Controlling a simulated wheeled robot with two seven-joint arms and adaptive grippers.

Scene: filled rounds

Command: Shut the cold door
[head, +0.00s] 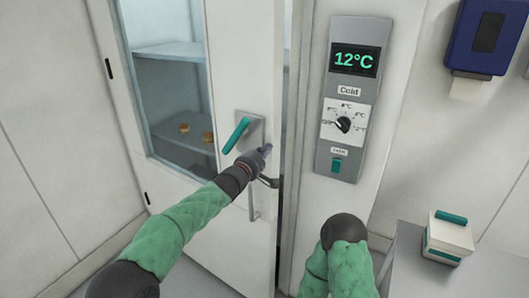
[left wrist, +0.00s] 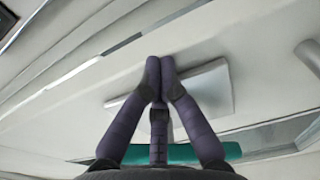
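The cold door (head: 240,75) is white with a tall window, and shelves with a few round brown items show through it. A narrow gap shows between its right edge and the frame (head: 305,215), so it stands slightly ajar. Its teal handle (head: 235,135) sits on a grey plate (head: 257,128); plate (left wrist: 205,88) and handle (left wrist: 190,152) also show in the left wrist view. My left gripper (head: 266,150) is just right of and below the handle, near the door's edge. Its fingers (left wrist: 160,62) are together with nothing between them. Contact with the door is unclear. My right gripper is out of view.
A grey control panel (head: 349,100) reading 12°C, with a dial and a teal switch, is right of the door. A blue dispenser (head: 487,35) hangs at the upper right. A white and teal box (head: 448,238) stands on a grey surface (head: 410,270) at the lower right.

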